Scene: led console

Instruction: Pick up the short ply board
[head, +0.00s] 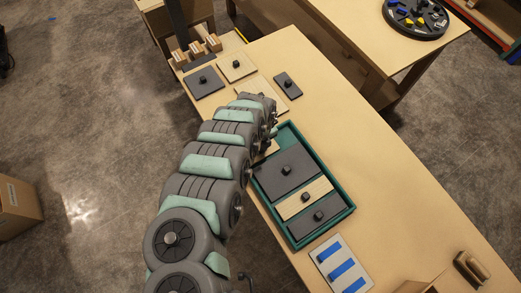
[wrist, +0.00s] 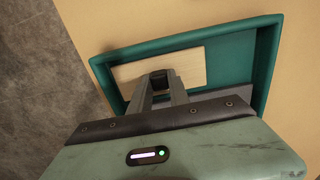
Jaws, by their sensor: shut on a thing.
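The short ply board (wrist: 188,65) is pale wood and lies in the end of a green tray (wrist: 185,38), seen in the wrist view. My gripper (wrist: 163,84) is over it, with its fingers shut on the board's dark knob. The board looks flat; I cannot tell whether it is lifted from the tray floor. In the head view a sliver of pale board (head: 272,148) shows beside my arm at the tray's upper end. My arm hides the rest of it and the fingertips there.
The tray also holds a large dark board (head: 290,176), another ply board (head: 304,199) and a smaller dark board (head: 322,216). More knobbed boards (head: 205,83) lie beyond my arm. A blue-striped panel (head: 342,265) lies near the tray. The table (head: 400,190) right of the tray is clear.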

